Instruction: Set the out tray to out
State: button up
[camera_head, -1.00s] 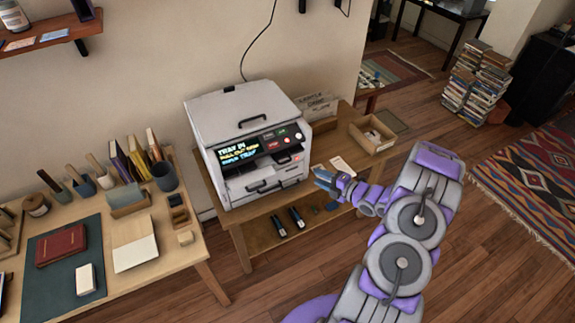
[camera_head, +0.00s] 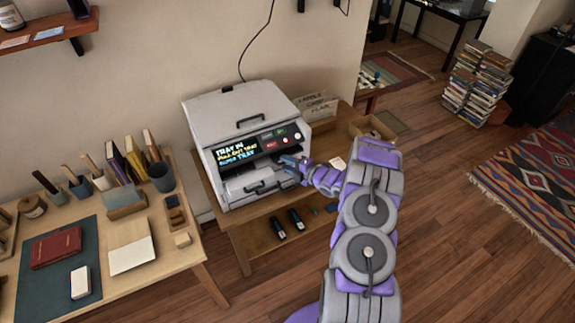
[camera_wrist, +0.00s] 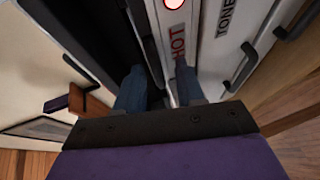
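A pale grey printer (camera_head: 232,112) stands on a wooden stand, its lid shut. Its front screen (camera_head: 237,151) shows coloured text whose top line reads "TRAY IN". Below the screen are a dark slot and a front with a dark handle (camera_head: 262,187); I cannot clearly tell the out tray's own edge. My gripper (camera_head: 290,164) is at the right part of the printer's front, just below the buttons. In the wrist view its two blue fingers (camera_wrist: 158,85) are apart, over a light strip between a dark recess and a panel marked "HOT" (camera_wrist: 178,42). Contact cannot be told.
A table with books (camera_head: 56,247), pots and brushes stands at the left. The stand (camera_head: 222,228) has a lower shelf with dark bottles. A small open box (camera_head: 372,127) sits right of the printer.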

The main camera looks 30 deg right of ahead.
jog(key=shift+w+a, duration=0.1)
jog(key=shift+a, duration=0.05)
jog(key=shift+c, duration=0.2)
grip_shut()
dwell(0.4)
